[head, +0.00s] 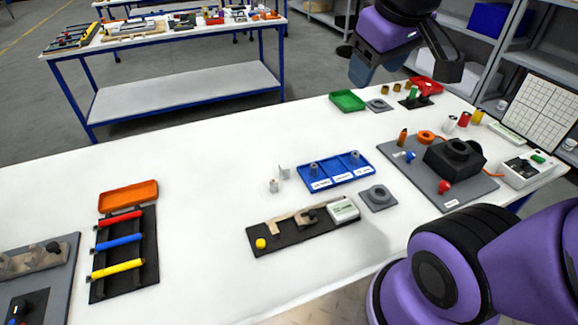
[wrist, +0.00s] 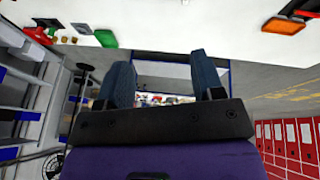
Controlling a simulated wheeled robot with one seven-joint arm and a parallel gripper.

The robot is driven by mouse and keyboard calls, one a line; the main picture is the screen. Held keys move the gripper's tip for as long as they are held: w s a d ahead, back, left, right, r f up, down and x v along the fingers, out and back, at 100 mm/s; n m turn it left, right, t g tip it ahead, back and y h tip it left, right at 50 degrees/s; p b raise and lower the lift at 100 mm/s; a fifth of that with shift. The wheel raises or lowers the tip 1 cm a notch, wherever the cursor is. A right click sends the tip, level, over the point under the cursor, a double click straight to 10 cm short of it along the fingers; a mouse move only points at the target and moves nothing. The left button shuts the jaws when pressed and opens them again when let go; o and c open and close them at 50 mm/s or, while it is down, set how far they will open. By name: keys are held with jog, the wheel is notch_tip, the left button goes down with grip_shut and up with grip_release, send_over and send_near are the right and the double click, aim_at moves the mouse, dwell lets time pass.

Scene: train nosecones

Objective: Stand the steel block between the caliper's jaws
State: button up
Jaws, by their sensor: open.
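The caliper (head: 290,221) lies on a black board on the white table, with tan jaws and a pale display box at its right end. A gap shows between its jaws, and I see no block in it. Two small pale grey blocks stand behind the board; the nearer one (head: 274,185) and the farther one (head: 284,172) are close together. I cannot tell for sure which is the steel block. My gripper (head: 405,72) is open and empty, high above the table's far right, well away from caliper and blocks. The wrist view shows its two fingers (wrist: 159,66) apart.
A blue tray (head: 333,185) with labelled compartments and grey pegs stands right of the blocks. A grey ring fixture (head: 378,198) is beside the caliper board. A black housing (head: 453,161) on a grey plate stands farther right.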

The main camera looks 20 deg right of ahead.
jog(key=w+f+n+g, duration=0.1)
jog(key=w+f+n, duration=0.3)
jog(key=w, duration=0.4)
jog(key=n+g+y, duration=0.1)
jog(key=n+g, duration=0.2)
jog(key=n, duration=0.9)
send_over(284, 166)
jog(key=f, duration=2.6)
jog(key=shift+s+a+f, duration=0.2)
jog(key=shift+a+f, duration=0.05)
jog(key=shift+f, duration=0.05)
notch_tip(284, 166, down, 4)
jog(key=shift+f, duration=0.2)
jog(key=shift+w+d+f, duration=0.1)
jog(key=shift+f, duration=1.35)
jog(key=shift+w+d+f, duration=0.1)
jog(key=shift+f, duration=1.3)
grip_shut()
jog(key=shift+r, duration=0.1)
